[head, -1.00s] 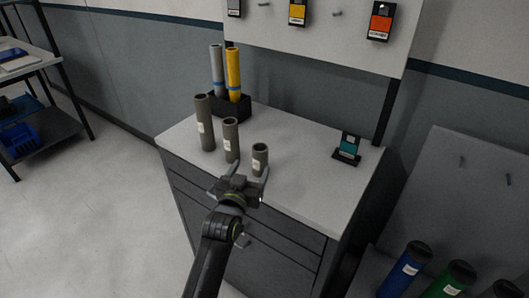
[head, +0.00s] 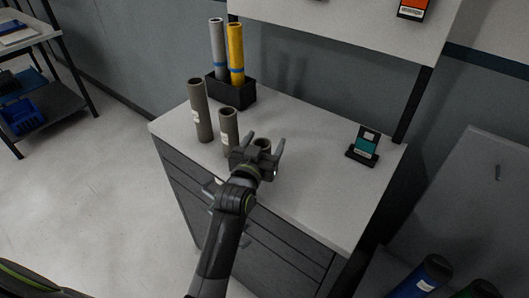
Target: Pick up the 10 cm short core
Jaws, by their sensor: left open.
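The short core (head: 263,144) is the shortest of three grey-brown tubes standing upright on the cabinet top. Only its upper rim shows; my left gripper hides the rest. My left gripper (head: 264,147) is open, with its fingers to either side of the short core in the picture. I cannot tell whether they touch it. The medium core (head: 228,133) stands just left of the gripper, and the tall core (head: 200,111) stands farther left. My right gripper is not in view.
A black holder (head: 232,93) with a grey roll and a yellow roll stands behind the cores. A small black stand with a teal card (head: 366,143) is at the right of the white cabinet top (head: 315,160). The top between them is clear.

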